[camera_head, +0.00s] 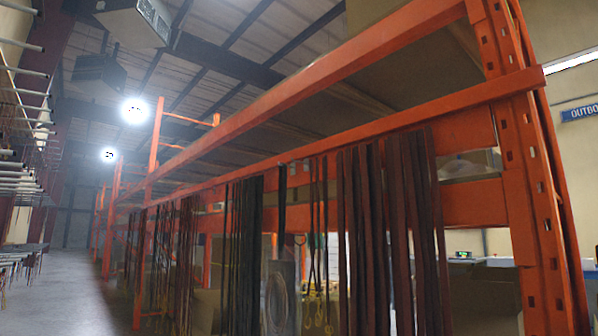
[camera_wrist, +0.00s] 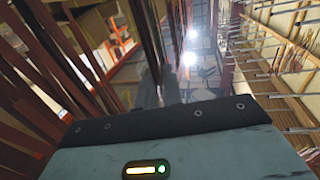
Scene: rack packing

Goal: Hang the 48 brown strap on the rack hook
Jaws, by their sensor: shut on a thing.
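Long brown straps (camera_head: 398,225) hang in a dense row from the front orange rail (camera_head: 335,143) of the rack, at the right in the head view. Reddish-brown straps (camera_wrist: 42,85) also hang at the left in the wrist view. I cannot read a 48 label on any of them. I cannot make out a separate rack hook behind the straps. Neither view shows my gripper's fingertips, nor anything between them. A worn grey-green panel with a dark edge and a small lit indicator, apparently part of my own body, fills the bottom of the wrist view.
Black straps (camera_head: 245,237) and thin straps with yellow hooks (camera_head: 318,290) hang farther left on the rail. An orange upright (camera_head: 530,170) stands at the right. A grey aisle floor (camera_head: 65,295) is open at the left. Projecting rods (camera_wrist: 285,75) line the aisle's other side.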

